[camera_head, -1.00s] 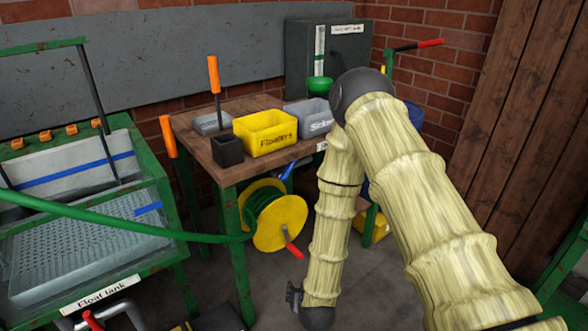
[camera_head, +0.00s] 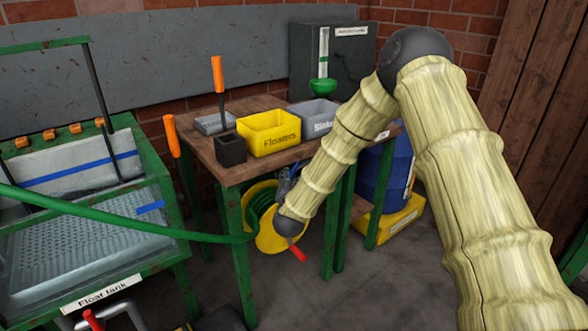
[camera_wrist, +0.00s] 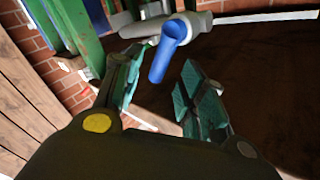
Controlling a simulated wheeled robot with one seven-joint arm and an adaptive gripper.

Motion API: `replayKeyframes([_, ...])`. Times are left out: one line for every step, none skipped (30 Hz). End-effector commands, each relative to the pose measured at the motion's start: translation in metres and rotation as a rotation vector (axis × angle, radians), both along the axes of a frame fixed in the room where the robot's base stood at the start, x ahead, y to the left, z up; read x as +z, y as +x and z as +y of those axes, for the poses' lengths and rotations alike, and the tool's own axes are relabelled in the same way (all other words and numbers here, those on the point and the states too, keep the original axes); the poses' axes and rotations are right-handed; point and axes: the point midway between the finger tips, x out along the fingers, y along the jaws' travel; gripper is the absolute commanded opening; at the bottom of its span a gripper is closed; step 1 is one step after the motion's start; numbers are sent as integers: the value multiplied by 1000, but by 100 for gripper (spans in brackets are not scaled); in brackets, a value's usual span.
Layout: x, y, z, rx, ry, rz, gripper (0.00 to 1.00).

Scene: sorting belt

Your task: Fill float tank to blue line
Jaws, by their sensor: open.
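The float tank (camera_head: 101,293) stands at the left, a green frame with clear walls and a perforated floor. A blue line (camera_head: 80,169) runs along its back panel, and a short blue mark (camera_head: 150,207) shows nearer. I cannot make out a water surface. A green hose (camera_head: 110,217) runs from the tank to a yellow reel (camera_head: 262,242) under the bench. In the wrist view, a blue lever (camera_wrist: 170,48) sits on a grey pipe (camera_wrist: 160,24). My gripper (camera_wrist: 156,92) is open, its fingers either side of the lever's near end. In the head view my arm mostly hides the gripper.
The wooden bench (camera_head: 195,144) carries a yellow Floaters bin (camera_head: 268,140), a grey bin (camera_head: 314,120) and a black box (camera_head: 229,151) below an orange-handled rod (camera_head: 218,75). A blue barrel (camera_head: 385,180) stands right of the bench. Open floor lies in front.

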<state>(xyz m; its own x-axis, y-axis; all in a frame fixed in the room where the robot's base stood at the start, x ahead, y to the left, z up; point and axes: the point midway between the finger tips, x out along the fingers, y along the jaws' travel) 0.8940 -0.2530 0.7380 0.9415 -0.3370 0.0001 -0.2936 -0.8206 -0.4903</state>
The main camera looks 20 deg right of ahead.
Motion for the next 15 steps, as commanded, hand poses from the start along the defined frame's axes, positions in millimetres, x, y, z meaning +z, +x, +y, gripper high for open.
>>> replayKeyframes([0,8,-3,-2,0,-2,41])
replayKeyframes([-1,13,-5,-2,1,-2,41])
replayKeyframes([0,18,-7,-1,0,-2,41])
replayKeyframes([0,22,-8,-1,0,-2,41])
replayKeyframes([0,26,-10,-1,0,-2,41])
replayKeyframes([0,31,-11,0,0,-1,41])
replayKeyframes([0,34,-12,0,0,-1,41])
replayKeyframes([0,36,-13,0,0,-1,41])
replayKeyframes([0,40,-14,0,0,-1,41])
replayKeyframes([-1,42,-15,1,0,0,41])
replayKeyframes([-1,43,-15,1,-1,0,41])
replayKeyframes([-1,45,-16,1,-1,1,41])
replayKeyframes([-1,46,-16,1,-1,1,41])
replayKeyframes([-1,47,-17,1,-1,1,41])
replayKeyframes([0,48,-17,1,-1,1,41])
